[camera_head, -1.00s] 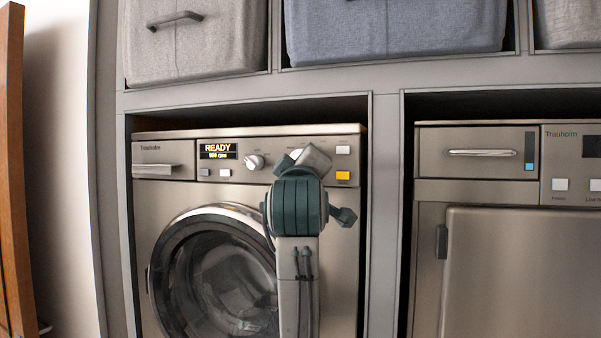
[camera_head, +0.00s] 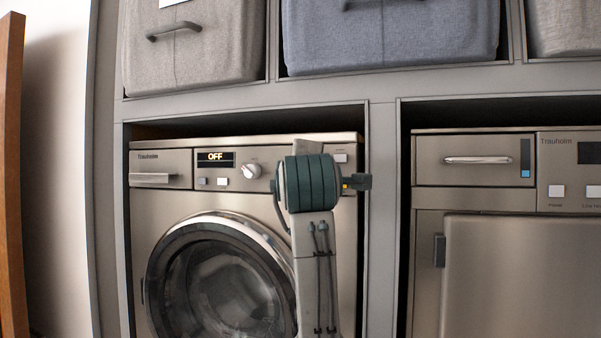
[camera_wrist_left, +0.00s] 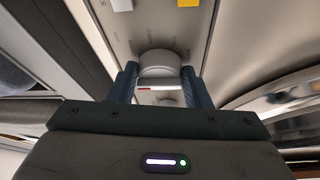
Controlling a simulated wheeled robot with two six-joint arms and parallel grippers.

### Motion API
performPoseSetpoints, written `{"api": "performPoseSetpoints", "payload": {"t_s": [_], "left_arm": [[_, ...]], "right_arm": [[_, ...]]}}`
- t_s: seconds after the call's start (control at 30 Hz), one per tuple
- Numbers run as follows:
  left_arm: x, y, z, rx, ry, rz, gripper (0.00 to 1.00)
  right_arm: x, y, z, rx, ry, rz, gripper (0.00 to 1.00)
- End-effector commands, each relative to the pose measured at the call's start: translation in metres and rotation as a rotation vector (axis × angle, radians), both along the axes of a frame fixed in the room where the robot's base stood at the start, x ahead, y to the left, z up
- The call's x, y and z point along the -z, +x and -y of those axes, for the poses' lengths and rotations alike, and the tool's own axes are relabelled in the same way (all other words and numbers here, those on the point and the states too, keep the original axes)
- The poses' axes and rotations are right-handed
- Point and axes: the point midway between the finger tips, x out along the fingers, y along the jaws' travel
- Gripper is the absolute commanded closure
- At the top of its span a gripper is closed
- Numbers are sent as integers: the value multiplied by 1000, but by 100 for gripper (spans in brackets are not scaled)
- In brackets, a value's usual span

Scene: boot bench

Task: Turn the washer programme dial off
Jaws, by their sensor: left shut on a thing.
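The washer (camera_head: 190,215) stands in the left bay of the bench, and its display (camera_head: 215,157) reads OFF. In the left wrist view the programme dial (camera_wrist_left: 160,63) is a pale round knob between the two dark fingers of my left gripper (camera_wrist_left: 160,85), which is shut on it. In the head view my wrist and forearm cover this dial and the fingertips. A smaller white knob (camera_head: 251,170) sits further left on the panel. My right gripper is not in view.
A yellow button (camera_wrist_left: 188,3) and a white button (camera_wrist_left: 122,4) lie beside the dial. The round washer door (camera_head: 215,225) is shut. A second appliance (camera_head: 540,260) stands right of the divider (camera_head: 382,220). Fabric bins (camera_head: 390,40) fill the shelf above.

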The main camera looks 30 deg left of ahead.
Motion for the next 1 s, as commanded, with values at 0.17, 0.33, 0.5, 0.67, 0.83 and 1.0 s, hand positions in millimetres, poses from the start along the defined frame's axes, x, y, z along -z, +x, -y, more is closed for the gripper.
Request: {"api": "performPoseSetpoints", "payload": {"t_s": [0.17,0.33,0.5,0.67,0.83,1.0], "left_arm": [[1,0,0,0,-3,0,79],[1,0,0,0,-2,-1,79],[1,0,0,1,-1,0,35],[0,0,0,0,-1,-1,35],[2,-5,4,2,-1,2,35],[6,-27,21,5,-2,5,35]], "right_arm": [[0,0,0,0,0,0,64],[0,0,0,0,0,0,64],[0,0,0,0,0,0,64],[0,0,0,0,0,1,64],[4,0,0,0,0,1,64],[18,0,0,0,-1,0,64]]}}
